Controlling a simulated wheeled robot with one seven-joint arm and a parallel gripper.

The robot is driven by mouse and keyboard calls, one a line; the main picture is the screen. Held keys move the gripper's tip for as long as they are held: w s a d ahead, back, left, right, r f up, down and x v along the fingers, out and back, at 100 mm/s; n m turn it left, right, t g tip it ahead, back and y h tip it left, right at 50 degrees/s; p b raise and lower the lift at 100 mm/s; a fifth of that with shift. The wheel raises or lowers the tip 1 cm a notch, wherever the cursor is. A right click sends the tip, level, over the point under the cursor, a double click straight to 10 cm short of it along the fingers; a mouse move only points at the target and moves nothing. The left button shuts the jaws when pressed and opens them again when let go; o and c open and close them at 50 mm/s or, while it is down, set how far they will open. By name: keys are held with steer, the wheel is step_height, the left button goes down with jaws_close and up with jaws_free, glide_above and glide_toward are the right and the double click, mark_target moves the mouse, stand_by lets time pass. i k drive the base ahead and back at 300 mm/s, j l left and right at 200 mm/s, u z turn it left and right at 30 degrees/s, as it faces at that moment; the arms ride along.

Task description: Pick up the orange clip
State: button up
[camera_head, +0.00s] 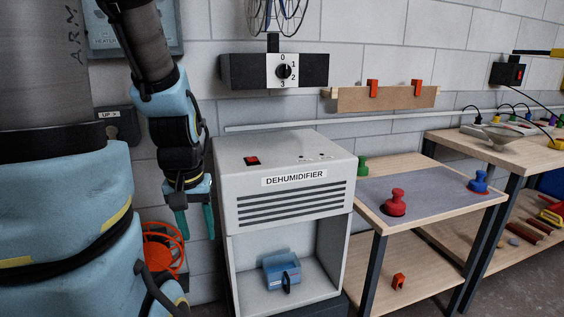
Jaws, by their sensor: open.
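A small orange clip (398,281) lies loose on the lower shelf of the near wooden table, close to its front. Two more orange-red clips, a left one (372,88) and a right one (417,87), sit on the wooden batten (395,100) on the wall. My gripper (195,222) hangs with its teal fingers pointing down, left of the dehumidifier. It is open, the fingers are apart, and nothing shows between them. It is well to the left of all the clips and apart from them.
The white dehumidifier (290,178) stands between my gripper and the table, with a blue container (282,270) in its lower bay. Red (396,203), blue (480,182) and green (362,166) knobbed pieces stand on the tabletop (425,222). An orange reel (160,250) is behind my arm.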

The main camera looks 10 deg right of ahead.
mark_target(418, 83)
steer(key=l+u, duration=0.1)
steer(key=l, duration=0.3)
steer(key=k+l+u, duration=0.1)
steer(key=l, duration=0.3)
steer(key=k+l+u, duration=0.1)
steer(key=l, duration=0.3)
steer(key=l+u, duration=0.1)
steer(key=l, duration=0.3)
steer(key=k+l+u, duration=0.1)
steer(key=l, duration=0.25)
steer(key=k+l+u, duration=0.1)
steer(key=l, duration=0.3)
steer(key=k+l+u, duration=0.1)
steer(key=l, duration=0.25)
steer(key=k, duration=0.1)
